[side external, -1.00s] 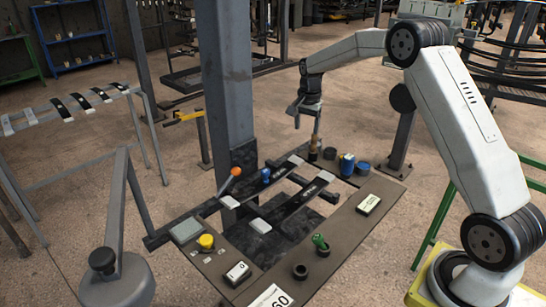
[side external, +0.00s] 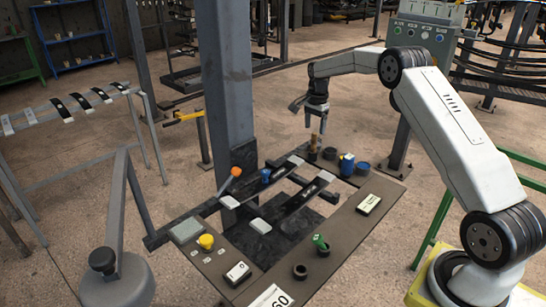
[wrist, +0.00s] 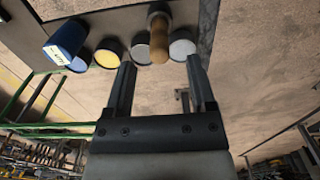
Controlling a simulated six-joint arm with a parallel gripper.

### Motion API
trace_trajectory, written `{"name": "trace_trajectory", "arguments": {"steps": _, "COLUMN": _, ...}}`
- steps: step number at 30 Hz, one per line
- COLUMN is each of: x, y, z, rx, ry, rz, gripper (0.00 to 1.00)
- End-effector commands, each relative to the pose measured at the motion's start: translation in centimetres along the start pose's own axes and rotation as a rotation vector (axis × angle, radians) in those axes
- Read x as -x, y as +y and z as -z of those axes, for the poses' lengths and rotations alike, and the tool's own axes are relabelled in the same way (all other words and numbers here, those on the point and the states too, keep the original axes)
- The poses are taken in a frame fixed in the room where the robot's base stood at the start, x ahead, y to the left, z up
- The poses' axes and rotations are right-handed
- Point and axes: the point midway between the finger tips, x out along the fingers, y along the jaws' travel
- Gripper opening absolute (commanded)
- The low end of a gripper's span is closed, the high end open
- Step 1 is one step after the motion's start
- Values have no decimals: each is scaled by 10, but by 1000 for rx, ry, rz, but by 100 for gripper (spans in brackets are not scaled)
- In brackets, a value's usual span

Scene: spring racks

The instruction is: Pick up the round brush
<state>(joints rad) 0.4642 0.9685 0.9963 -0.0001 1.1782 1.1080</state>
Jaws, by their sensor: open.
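The round brush (side external: 313,150) stands upright at the far edge of the work board, its wooden handle up. In the wrist view its wooden handle (wrist: 159,40) points toward me, with a dark part at its far end. My gripper (side external: 317,127) is above the brush, pointing down, open and empty. In the wrist view the two fingertips (wrist: 160,66) lie on either side of the handle's near end, with gaps on both sides. I cannot tell how far down the handle they reach.
Round tins stand close by the brush, a grey one (wrist: 181,46) and a yellow-topped one (wrist: 108,52) among them. A blue cup (side external: 346,165) stands to its right. A grey post (side external: 226,80) rises left of the brush. Dark bars with light ends (side external: 306,198) lie on the board.

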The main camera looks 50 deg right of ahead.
Motion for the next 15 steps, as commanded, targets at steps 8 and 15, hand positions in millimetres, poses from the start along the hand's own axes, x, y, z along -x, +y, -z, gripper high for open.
{"name": "trace_trajectory", "arguments": {"steps": 8, "x": -5, "y": 0, "z": 0, "rx": 1, "ry": 0, "rz": 0, "gripper": 71}}
{"name": "trace_trajectory", "arguments": {"steps": 15, "x": -26, "y": 1, "z": 1, "rx": 1, "ry": -1, "rz": -1, "gripper": 71}}
